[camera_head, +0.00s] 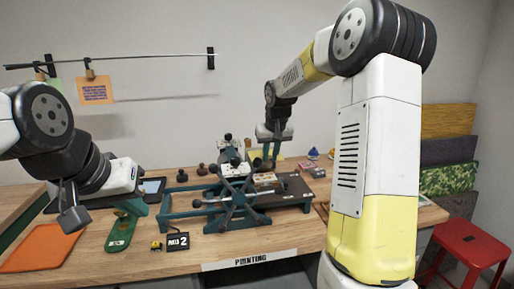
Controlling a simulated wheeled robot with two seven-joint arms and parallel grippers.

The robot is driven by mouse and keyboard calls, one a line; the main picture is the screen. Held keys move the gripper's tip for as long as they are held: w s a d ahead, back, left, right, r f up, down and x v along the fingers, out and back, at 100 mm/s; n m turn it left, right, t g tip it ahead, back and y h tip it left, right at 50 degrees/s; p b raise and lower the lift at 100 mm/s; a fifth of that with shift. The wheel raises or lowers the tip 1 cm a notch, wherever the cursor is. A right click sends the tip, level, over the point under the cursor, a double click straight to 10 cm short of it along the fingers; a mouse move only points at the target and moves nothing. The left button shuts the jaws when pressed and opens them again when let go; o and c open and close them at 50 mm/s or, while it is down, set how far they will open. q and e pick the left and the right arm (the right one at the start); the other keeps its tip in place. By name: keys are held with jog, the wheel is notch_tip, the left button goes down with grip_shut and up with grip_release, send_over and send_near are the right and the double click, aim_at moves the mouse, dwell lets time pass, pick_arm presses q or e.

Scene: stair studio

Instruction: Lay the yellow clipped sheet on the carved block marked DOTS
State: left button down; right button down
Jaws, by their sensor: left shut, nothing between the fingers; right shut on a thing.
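My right gripper (271,156) points down behind the press and is shut. A pale yellow sheet (252,155) shows at its fingertips, partly hidden by the fingers; its clip cannot be made out. A tan block (266,181) lies on the dark bed of the press, below and in front of the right gripper. Its marking is too small to read, so I cannot tell whether it is the DOTS block.
The teal press (190,213) with its spoked wheel fills the table's middle. An orange sheet (95,90) hangs clipped on a wall wire. A green tool (121,232), an orange mat (40,248) and a black sign with a 2 (178,242) lie in front. A red stool (470,246) stands right.

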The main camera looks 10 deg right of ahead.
jog(key=shift+w+f, duration=0.15)
jog(key=shift+w, duration=0.2)
jog(key=shift+f, duration=4.65)
jog(key=shift+s+r, duration=0.1)
jog(key=shift+s, duration=0.05)
jog(key=c, duration=1.2)
grip_release()
jog(key=shift+c, duration=0.2)
